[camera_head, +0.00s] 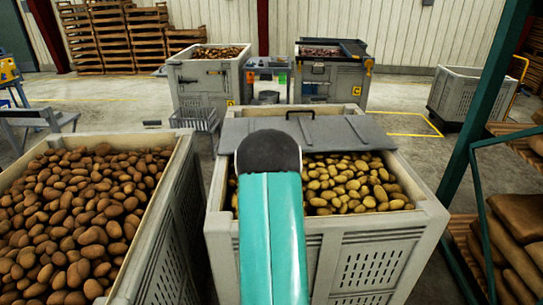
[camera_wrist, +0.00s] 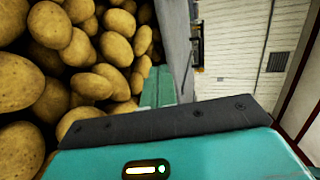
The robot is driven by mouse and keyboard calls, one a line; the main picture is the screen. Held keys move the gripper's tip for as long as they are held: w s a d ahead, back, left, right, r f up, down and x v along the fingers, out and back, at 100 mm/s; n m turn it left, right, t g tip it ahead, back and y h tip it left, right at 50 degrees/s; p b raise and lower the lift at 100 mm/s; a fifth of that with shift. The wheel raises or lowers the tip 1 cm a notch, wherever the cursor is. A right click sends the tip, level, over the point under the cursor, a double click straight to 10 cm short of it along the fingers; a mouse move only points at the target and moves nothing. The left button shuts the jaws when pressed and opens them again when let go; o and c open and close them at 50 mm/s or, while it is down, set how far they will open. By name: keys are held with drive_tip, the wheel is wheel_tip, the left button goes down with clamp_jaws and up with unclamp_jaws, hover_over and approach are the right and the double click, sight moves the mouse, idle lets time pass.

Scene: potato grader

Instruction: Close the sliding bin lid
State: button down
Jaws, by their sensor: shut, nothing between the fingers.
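The grey sliding lid (camera_head: 340,132) lies over the far part of the pale grey bin (camera_head: 425,215). A dark handle (camera_head: 299,113) shows at its far side. The near part of the bin is uncovered and shows yellow potatoes (camera_head: 350,185). My teal arm reaches over the bin and hides part of the lid and my gripper in the head view. In the wrist view my gripper (camera_wrist: 158,86) is shut and empty, among the potatoes and close beside the lid's edge (camera_wrist: 182,50). I cannot tell whether it touches the lid.
A bin of brown potatoes (camera_head: 170,190) stands close on the left. A green post (camera_head: 480,110) and sacks (camera_head: 515,225) are on the right.

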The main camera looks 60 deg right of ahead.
drive_tip(key=x, duration=1.1)
drive_tip(key=shift+w+d+r, duration=0.3)
drive_tip(key=shift+w+d, duration=0.1)
drive_tip(key=shift+d, duration=0.1)
